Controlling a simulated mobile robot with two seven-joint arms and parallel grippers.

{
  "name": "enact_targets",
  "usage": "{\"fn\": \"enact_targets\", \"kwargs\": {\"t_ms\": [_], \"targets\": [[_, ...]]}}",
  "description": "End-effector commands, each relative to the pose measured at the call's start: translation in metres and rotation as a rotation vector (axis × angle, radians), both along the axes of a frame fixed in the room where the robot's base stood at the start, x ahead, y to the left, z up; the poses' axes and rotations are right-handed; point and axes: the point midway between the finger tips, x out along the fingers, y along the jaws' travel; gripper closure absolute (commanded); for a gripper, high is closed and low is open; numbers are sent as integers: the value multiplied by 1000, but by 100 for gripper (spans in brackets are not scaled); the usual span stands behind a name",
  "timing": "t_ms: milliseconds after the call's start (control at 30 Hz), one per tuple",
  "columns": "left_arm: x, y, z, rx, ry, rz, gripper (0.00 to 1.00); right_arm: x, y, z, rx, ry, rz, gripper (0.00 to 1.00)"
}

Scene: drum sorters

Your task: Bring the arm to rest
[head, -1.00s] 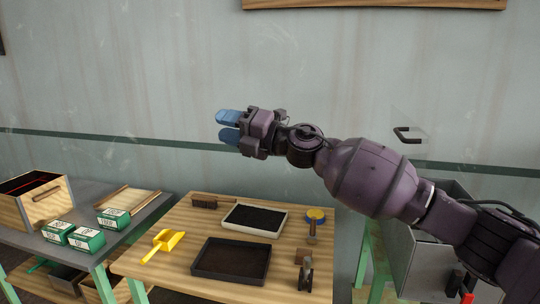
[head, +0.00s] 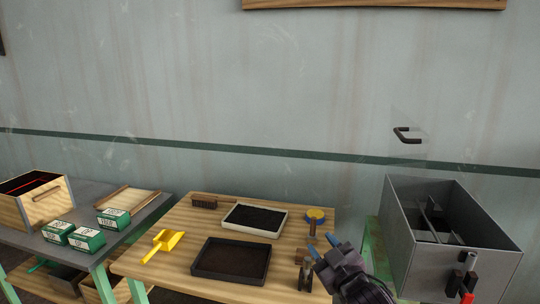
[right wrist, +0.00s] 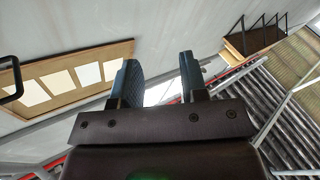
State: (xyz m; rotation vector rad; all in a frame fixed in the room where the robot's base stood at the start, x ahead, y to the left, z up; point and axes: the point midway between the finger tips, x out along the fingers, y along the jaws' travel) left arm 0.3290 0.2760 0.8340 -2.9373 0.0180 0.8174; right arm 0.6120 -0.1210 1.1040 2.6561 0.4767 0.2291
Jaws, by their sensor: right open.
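My right gripper (head: 328,254) is low at the right front of the wooden table in the head view, beside the small tools there. Its two blue fingers are apart. In the right wrist view the open fingers (right wrist: 158,84) have nothing between them, and the wall and ceiling show beyond. Most of the right arm is out of the head view. My left gripper is not in view.
The wooden table (head: 180,222) holds a black tray (head: 200,270), a white-rimmed tray (head: 284,228), a yellow scoop (head: 163,244) and a brush (head: 204,202). A grey metal bin (head: 450,270) stands close on the right. Green boxes (head: 87,239) sit on the left table.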

Motion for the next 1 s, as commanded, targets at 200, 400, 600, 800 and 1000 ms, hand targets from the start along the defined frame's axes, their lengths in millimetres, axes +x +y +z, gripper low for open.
{"fn": "enact_targets", "kwargs": {"t_ms": [200,400,600,800,1000], "targets": [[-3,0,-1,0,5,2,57,-50,-51,-73,134,193,-108,60],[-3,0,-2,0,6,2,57,-106,-94,-134,211,328,-219,60],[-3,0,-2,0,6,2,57,-177,-133,-197,238,474,-343,60],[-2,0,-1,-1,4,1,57,-247,-150,-249,246,611,-426,60],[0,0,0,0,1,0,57,-281,-155,-269,241,675,-455,60]]}}
